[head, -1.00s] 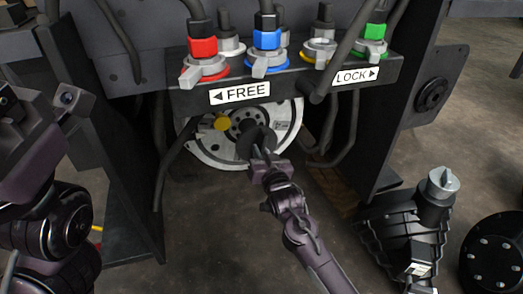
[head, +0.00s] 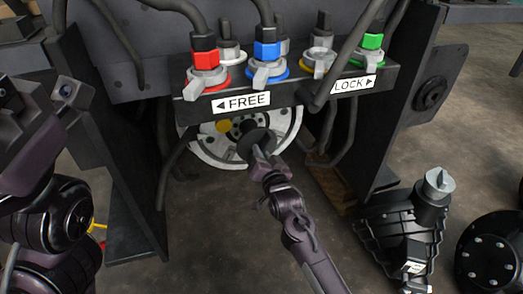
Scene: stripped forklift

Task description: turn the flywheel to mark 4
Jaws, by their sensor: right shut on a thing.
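The flywheel (head: 209,147) is a pale metal disc with holes, low behind the valve bar, its top hidden by the bar. My right gripper (head: 258,150) reaches up to the wheel's middle and is shut on a dark round handle (head: 254,140) in front of the hub. The handle and gripper cover part of the wheel. I cannot read any mark number on it.
A bar above the wheel carries red (head: 205,59), blue (head: 266,52) and green (head: 371,42) hose valves, with FREE (head: 241,102) and LOCK (head: 354,84) labels. Dark frame plates flank the wheel. A black ribbed part (head: 401,225) and a black round part (head: 492,250) lie at the right.

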